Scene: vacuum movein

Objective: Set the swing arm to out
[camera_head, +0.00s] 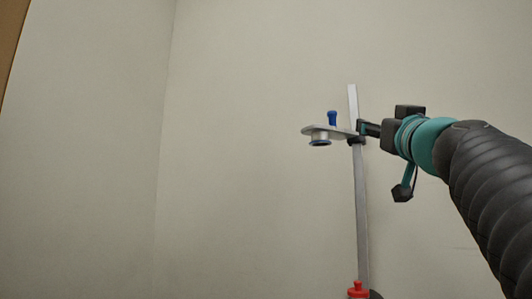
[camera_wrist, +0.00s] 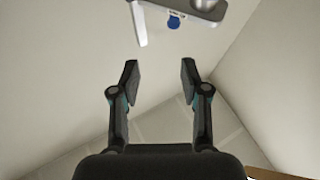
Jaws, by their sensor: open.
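The swing arm (camera_head: 318,131) is a flat grey plate reaching left from an upright metal post (camera_head: 362,215) in the head view. A blue knob (camera_head: 332,118) stands on it and a short round cylinder (camera_head: 320,139) hangs under its left end. In the wrist view the swing arm (camera_wrist: 196,10) is at the top edge, partly cut off, with the blue knob (camera_wrist: 174,22) below it. My gripper (camera_head: 363,128) appears close to the post on its right. Its two fingers (camera_wrist: 160,75) are apart and empty in the wrist view; I cannot tell if they touch the post.
A red part (camera_head: 357,289) sits at the foot of the post, at the bottom edge. Plain pale walls stand behind, with a corner at left. A brown edge (camera_head: 10,45) shows at far left. The space left of the swing arm looks clear.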

